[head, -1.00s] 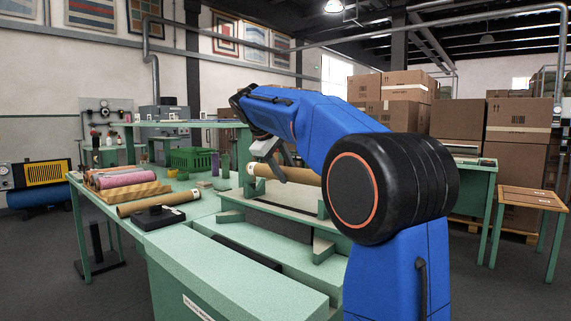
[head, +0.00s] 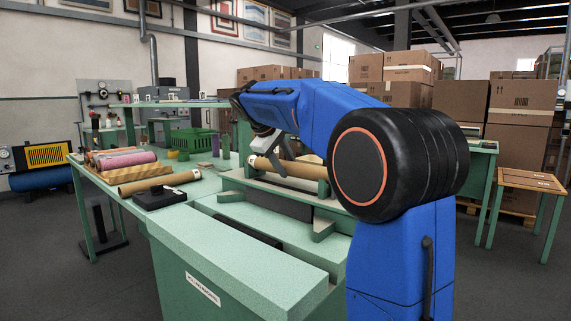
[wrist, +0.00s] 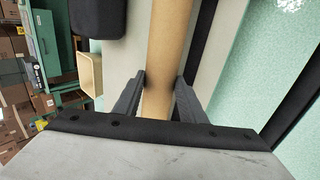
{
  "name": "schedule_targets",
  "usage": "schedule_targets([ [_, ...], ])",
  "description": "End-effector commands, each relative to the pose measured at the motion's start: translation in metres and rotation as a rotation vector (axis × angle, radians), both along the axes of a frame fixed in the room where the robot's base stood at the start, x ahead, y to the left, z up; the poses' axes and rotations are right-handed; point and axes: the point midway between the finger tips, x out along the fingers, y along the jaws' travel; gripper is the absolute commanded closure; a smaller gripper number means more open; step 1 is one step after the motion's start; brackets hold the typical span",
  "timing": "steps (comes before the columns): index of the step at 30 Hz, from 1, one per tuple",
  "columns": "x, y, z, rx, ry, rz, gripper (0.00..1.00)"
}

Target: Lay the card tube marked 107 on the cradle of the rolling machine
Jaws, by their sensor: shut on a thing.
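My gripper (head: 272,158) is shut on a plain brown card tube (head: 285,167), which lies level over the cradle (head: 240,183) of the green rolling machine. In the wrist view, the two dark fingers (wrist: 158,95) stand on either side of the tube (wrist: 166,50). I cannot tell whether the tube touches the cradle or is just above it. No number is readable on it. My arm hides part of its right side. Another brown tube (head: 160,183) with a pale label at its end lies on the green table at the left.
Several rolls, one pink (head: 127,161), lie on the left table (head: 215,186). A black block (head: 160,197) sits near the table's front edge. A green basket (head: 195,144) stands behind. Stacked cartons (head: 520,110) and a small wooden-topped table (head: 530,181) are at the right.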

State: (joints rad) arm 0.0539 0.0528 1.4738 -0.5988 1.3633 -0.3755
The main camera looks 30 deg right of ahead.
Motion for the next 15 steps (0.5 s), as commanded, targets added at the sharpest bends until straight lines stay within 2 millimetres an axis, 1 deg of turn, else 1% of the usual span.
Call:
schedule_targets([
  [2, 0.0000, 0.0000, 0.0002, 0.000, 0.000, 0.000, 0.88],
  [3, 0.0000, 0.0000, 0.0002, 0.000, 0.000, 0.000, 0.56],
  [5, 0.0000, -0.0001, 0.0002, 0.000, 0.000, 0.000, 0.41],
  [15, -0.0001, 0.0011, 0.0014, 0.000, 0.000, 0.000, 0.41],
])
